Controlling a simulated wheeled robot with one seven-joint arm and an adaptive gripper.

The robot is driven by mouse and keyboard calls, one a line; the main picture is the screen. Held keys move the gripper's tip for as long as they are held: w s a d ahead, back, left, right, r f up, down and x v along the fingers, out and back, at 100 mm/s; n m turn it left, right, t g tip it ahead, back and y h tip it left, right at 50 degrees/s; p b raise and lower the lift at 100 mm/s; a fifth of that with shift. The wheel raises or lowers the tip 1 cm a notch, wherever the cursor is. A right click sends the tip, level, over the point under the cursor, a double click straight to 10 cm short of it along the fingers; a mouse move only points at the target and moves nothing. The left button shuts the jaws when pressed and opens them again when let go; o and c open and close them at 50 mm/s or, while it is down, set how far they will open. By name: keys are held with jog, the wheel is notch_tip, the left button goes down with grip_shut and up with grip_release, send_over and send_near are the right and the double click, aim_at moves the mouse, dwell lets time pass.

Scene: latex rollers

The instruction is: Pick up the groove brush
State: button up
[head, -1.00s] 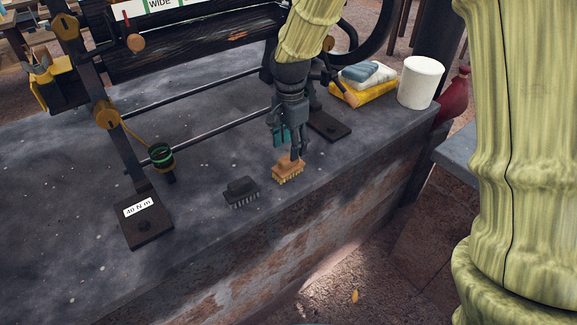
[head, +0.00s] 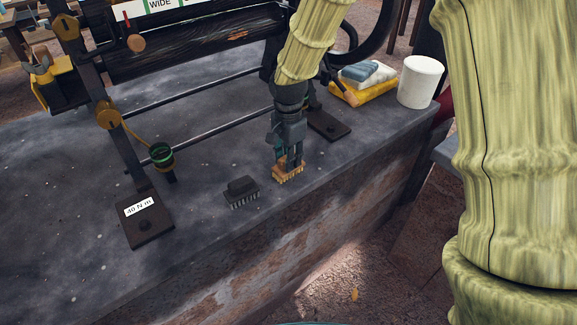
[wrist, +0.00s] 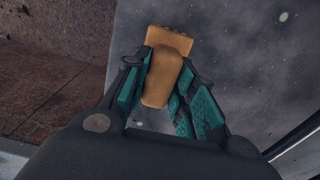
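Two brushes stand on the grey stone slab, and I cannot tell by looks alone which one is called the groove brush. The tan brush (head: 290,177) has pale bristles pointing down and sits near the slab's front edge. My gripper (head: 289,164) is down at it, with a finger on each side of its raised grip. In the wrist view the tan brush (wrist: 163,75) lies between the teal-padded fingers (wrist: 167,78). The fingers are very close to its sides; whether they press on it is unclear. The dark brush (head: 241,191) stands to the left, apart from my gripper.
The slab (head: 90,270) drops off along a brick front just beside the tan brush. A frame with dark feet (head: 146,217) and rails stands behind. Folded cloths (head: 368,75) and a white canister (head: 420,82) are at the right rear. The slab's left front is clear.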

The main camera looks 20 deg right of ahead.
dwell(0.3)
jog(key=shift+r, duration=0.6)
jog(key=shift+s+a+r, duration=0.1)
jog(key=shift+s+r, duration=0.1)
jog(key=shift+r, duration=0.4)
jog(key=shift+s+a+r, duration=0.1)
jog(key=shift+s+r, duration=0.05)
jog(key=shift+r, duration=0.4)
jog(key=s+a+b, duration=0.1)
jog(key=s+a, duration=0.1)
jog(key=s, duration=0.5)
jog(key=s+a+r, duration=0.1)
jog(key=s+a, duration=0.2)
jog(key=s, duration=0.4)
jog(key=shift+s+r+b, duration=0.25)
jog(key=shift+b, duration=0.15)
jog(key=shift+o, duration=1.2)
jog(key=shift+f, duration=0.1)
jog(key=shift+c, duration=0.5)
